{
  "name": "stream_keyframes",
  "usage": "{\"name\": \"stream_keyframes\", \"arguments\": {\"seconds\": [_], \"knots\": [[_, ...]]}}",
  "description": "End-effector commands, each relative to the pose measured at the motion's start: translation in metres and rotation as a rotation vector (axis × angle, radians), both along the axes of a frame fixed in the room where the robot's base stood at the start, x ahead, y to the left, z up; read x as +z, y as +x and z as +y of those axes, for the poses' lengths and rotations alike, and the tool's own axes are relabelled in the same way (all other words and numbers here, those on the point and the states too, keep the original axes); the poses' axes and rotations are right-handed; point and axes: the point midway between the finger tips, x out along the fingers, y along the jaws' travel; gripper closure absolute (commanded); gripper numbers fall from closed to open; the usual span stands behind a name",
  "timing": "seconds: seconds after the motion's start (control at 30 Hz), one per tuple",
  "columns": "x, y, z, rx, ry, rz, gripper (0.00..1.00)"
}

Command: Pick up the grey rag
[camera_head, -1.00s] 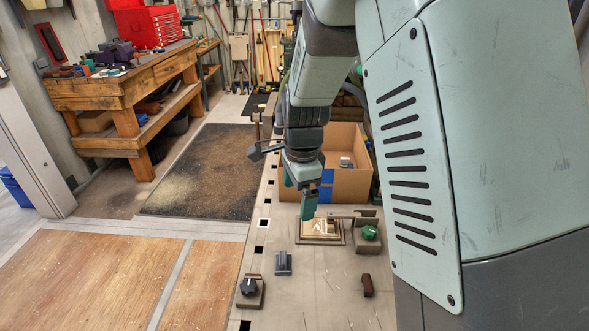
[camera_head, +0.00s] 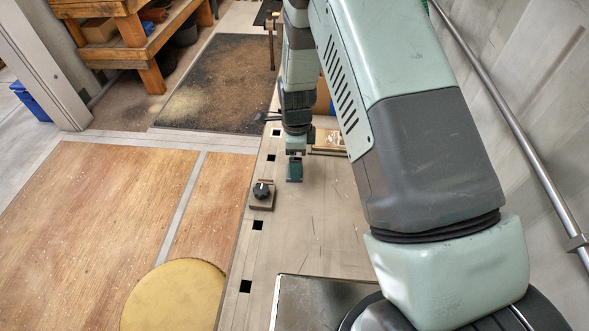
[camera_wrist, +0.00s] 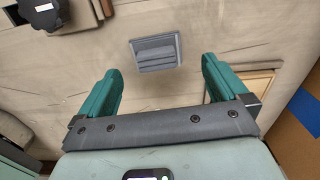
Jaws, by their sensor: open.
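The rag is apart from both fingers. In the head view my gripper (camera_head: 294,177) points down over the bench and hides most or all of the rag.
A block with a black knob (camera_head: 262,193) stands left of my gripper; it also shows in the wrist view (camera_wrist: 42,12). A wooden-framed plate (camera_head: 328,140) and a cardboard box (camera_wrist: 300,133) lie on the other side. The bench's left edge has dark square holes.

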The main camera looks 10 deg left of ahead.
Motion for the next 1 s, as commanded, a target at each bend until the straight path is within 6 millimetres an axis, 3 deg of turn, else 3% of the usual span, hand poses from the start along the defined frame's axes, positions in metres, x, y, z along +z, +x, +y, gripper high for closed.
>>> {"name": "stream_keyframes", "arguments": {"seconds": [0.2,0.5,0.9,1.0], "knots": [[-0.032,-0.004,0.000,0.001,-0.001,0.003,0.00],[-0.037,-0.004,0.000,0.001,0.000,0.001,0.00],[-0.036,-0.004,0.000,0.001,-0.001,0.001,0.58],[-0.036,-0.004,0.000,0.001,-0.001,0.001,0.58]]}}
